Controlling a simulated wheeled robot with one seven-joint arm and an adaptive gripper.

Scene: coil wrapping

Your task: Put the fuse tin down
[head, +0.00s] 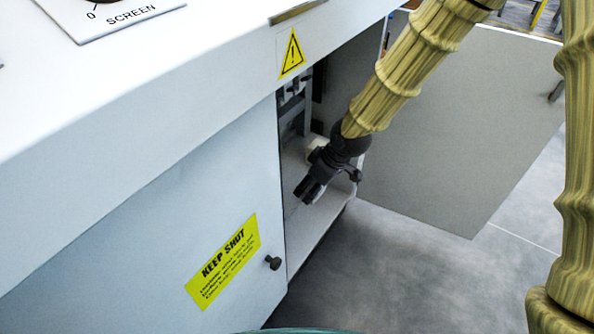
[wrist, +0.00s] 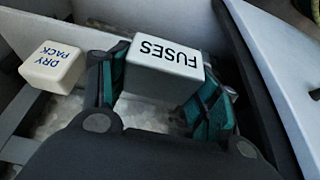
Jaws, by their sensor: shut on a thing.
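The fuse tin (wrist: 160,66) is a pale box with FUSES in dark letters on its face. It sits between the teal-padded fingers of my gripper (wrist: 160,100) in the wrist view. My gripper is shut on it. In the head view my gripper (head: 312,188) reaches inside the open cabinet (head: 318,228), low over its floor. The tin is not clearly visible there. I cannot tell whether the tin touches the surface beneath it.
A cream DRY PACK box (wrist: 53,66) lies left of my gripper in the wrist view. The open cabinet door (head: 465,120) stands to the right. A closed KEEP SHUT panel (head: 222,262) with a dark knob (head: 272,263) is at the left. Grey floor lies in front.

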